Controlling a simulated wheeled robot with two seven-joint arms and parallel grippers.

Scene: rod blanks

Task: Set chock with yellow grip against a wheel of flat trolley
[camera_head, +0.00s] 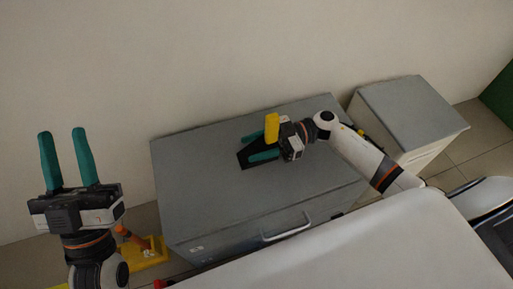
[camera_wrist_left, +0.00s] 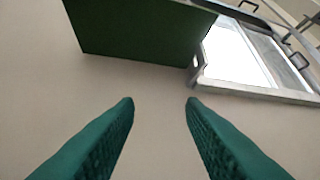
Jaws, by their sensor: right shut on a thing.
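The chock (camera_head: 245,157) is a black wedge with an upright yellow grip (camera_head: 272,126). It is over the grey top of a cabinet; I cannot tell whether it touches the top. My right gripper (camera_head: 257,147) is shut on the chock, with its teal fingers on either side of it. My left gripper (camera_head: 63,146) is raised at the left, its teal fingers apart and empty; its fingers also show in the left wrist view (camera_wrist_left: 160,103). A yellow piece with an orange part (camera_head: 145,250) is low on the floor at the left; I cannot tell whether it belongs to the flat trolley.
The grey cabinet (camera_head: 200,205) with a front handle stands against the wall. A smaller grey-topped cabinet (camera_head: 415,110) stands to its right. A dark green panel shows at the far right (camera_head: 500,95) and in the left wrist view (camera_wrist_left: 140,30), beside a framed glass panel (camera_wrist_left: 245,55).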

